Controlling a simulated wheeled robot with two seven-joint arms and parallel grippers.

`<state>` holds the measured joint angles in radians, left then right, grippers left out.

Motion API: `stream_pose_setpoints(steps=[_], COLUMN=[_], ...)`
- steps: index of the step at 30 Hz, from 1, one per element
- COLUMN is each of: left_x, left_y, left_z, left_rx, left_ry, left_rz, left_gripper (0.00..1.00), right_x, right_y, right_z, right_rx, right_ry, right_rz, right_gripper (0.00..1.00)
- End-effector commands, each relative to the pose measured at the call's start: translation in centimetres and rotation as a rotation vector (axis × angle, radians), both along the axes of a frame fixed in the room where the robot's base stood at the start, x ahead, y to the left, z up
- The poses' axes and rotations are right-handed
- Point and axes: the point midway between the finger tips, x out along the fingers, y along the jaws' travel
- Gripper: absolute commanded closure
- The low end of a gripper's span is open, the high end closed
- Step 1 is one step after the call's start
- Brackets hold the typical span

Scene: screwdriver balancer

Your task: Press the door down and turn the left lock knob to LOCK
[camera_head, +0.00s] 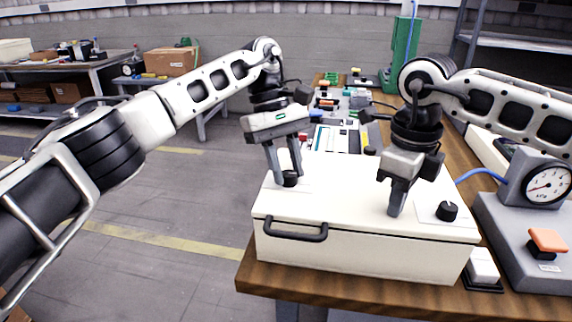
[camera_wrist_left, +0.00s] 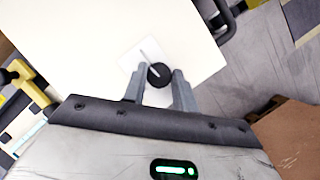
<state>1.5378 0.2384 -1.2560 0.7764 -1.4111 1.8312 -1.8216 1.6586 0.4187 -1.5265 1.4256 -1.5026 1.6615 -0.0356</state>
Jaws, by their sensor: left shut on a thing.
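The door (camera_head: 340,225) is the cream top of a box on the wooden bench, with a black handle (camera_head: 296,230) on its front. It looks down flat on the box. My left gripper (camera_head: 286,178) is shut on the left lock knob (camera_head: 290,179), a black round knob on a white plate. In the left wrist view the knob (camera_wrist_left: 160,74) sits between the fingertips, with a pale pointer line above it. My right gripper (camera_head: 396,212) points down at the door top, fingers together, touching or just above it. The right lock knob (camera_head: 446,211) stands to its right.
A grey unit with a gauge (camera_head: 547,185) and an orange button (camera_head: 548,240) stands at the right, beside a small white block (camera_head: 483,266). Various devices crowd the bench (camera_head: 262,282) behind the box. The floor at the left is open.

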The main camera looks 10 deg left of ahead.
Motion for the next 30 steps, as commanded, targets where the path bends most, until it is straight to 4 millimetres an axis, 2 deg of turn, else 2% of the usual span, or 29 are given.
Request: stream_pose_setpoints(steps=[10, 26, 27, 29, 30], left_x=[-0.07, -0.11, -0.11, -0.09, -0.07], left_y=[-0.23, -0.23, -0.22, -0.20, -0.18], left_z=[0.10, 0.08, 0.08, 0.07, 0.06], left_rx=[-0.004, -0.004, -0.004, -0.003, -0.003], left_ry=[0.003, 0.004, 0.004, 0.003, 0.003], left_rz=[-0.140, -0.162, -0.162, -0.161, -0.160], left_gripper=[0.95, 0.95, 0.64, 0.50, 0.50], right_x=[0.01, 0.02, 0.02, 0.02, 0.02], right_y=[0.00, 0.00, 0.00, 0.00, 0.00], right_z=[-0.38, -0.39, -0.39, -0.39, -0.39], right_rx=[-0.001, -0.001, -0.001, -0.001, -0.001], right_ry=[0.002, 0.002, 0.002, 0.002, 0.002], right_rz=[-0.001, -0.001, -0.001, -0.001, -0.001], right_gripper=[1.00, 1.00, 1.00, 1.00, 1.00])
